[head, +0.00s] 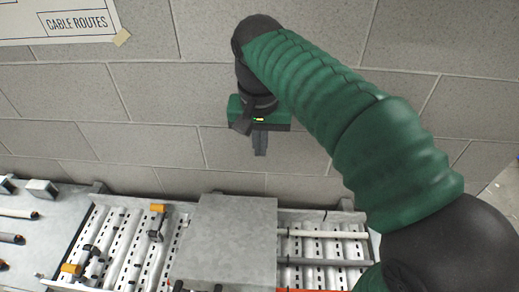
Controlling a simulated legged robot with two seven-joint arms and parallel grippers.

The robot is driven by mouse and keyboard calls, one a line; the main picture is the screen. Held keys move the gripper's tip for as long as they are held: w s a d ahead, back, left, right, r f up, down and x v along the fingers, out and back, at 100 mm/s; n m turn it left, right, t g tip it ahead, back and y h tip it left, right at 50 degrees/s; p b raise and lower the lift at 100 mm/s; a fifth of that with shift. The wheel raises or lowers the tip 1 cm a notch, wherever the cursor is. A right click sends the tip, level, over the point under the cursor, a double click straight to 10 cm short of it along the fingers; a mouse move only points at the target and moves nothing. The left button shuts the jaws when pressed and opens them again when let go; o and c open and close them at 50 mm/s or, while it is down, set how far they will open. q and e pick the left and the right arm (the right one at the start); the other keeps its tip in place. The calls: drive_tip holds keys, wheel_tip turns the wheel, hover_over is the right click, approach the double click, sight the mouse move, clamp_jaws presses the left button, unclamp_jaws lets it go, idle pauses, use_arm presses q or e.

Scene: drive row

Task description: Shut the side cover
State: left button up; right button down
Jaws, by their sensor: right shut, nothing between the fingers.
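A flat grey metal panel (229,233), seemingly the side cover, lies over the middle of the metal tray row at the bottom of the head view. Its near edge runs toward the bottom of the picture, and I cannot tell whether it is fully shut. My right gripper (260,151) comes in on the green-sleeved arm from the right. It points down in front of the block wall, above and beyond the panel's far edge, apart from it. Its fingers are together with nothing between them. My left gripper is not in view.
To the panel's left is a slotted metal tray (127,226) with orange and black clips. To its right, grey rods (330,234) lie in an open bay. More rods lie at far left. A grey block wall (60,90) with a "CABLE ROUTES" sign (77,23) stands behind.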

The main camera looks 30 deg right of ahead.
wheel_tip(320, 180, up, 6)
drive_tip(key=p, duration=0.5)
drive_tip(key=shift+r, duration=0.2)
idle(0.8)
